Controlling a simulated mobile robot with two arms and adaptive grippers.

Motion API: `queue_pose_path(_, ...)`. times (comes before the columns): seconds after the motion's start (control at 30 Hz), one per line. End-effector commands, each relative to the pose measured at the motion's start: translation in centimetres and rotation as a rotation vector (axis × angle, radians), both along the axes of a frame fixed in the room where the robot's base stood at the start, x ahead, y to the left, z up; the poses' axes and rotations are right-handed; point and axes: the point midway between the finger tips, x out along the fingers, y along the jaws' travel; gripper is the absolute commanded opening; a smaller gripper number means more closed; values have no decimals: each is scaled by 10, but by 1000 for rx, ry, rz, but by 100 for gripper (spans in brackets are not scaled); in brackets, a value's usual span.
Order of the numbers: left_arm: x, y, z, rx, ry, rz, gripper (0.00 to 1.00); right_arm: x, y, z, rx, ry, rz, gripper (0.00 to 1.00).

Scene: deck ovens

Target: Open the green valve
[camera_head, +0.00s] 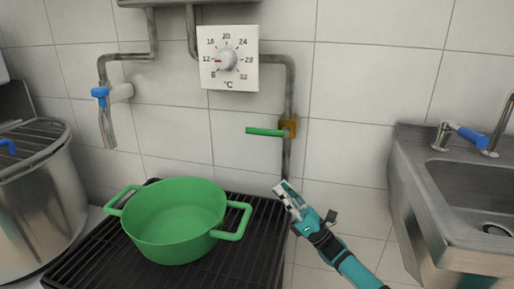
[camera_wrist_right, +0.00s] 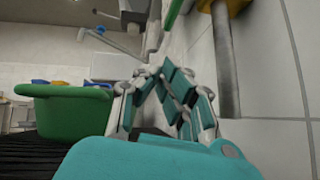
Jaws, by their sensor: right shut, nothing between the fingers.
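The green valve's lever (camera_head: 266,132) sticks out level to the left from a yellow valve body (camera_head: 289,126) on a grey vertical pipe against the tiled wall. In the right wrist view, part of the green lever (camera_wrist_right: 173,14) and the yellow body (camera_wrist_right: 226,6) show at the top edge. My right gripper (camera_head: 281,188) is below the valve, near the lower pipe, and touches neither. It also shows in the right wrist view (camera_wrist_right: 166,68), with its fingertips together and nothing between them. My left gripper is not in view.
A green pot (camera_head: 176,222) stands on a black grate (camera_head: 85,262) left of my right gripper. A dial (camera_head: 228,58) is on the wall above. A steel sink (camera_head: 409,166) is at the right, a steel pot (camera_head: 40,215) at the left. Open space lies between gripper and lever.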

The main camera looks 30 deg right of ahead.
Motion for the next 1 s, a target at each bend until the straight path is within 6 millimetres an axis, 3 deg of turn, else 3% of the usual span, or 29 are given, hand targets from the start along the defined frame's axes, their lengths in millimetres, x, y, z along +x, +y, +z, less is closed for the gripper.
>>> queue_pose_path(0.27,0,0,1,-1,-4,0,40,9,5,11,-1,-4,1,0)
queue_pose_path(0.7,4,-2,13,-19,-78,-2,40,65,37,73,-1,-4,2,0)
queue_pose_path(1.0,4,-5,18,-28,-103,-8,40,67,30,106,-1,0,1,0)
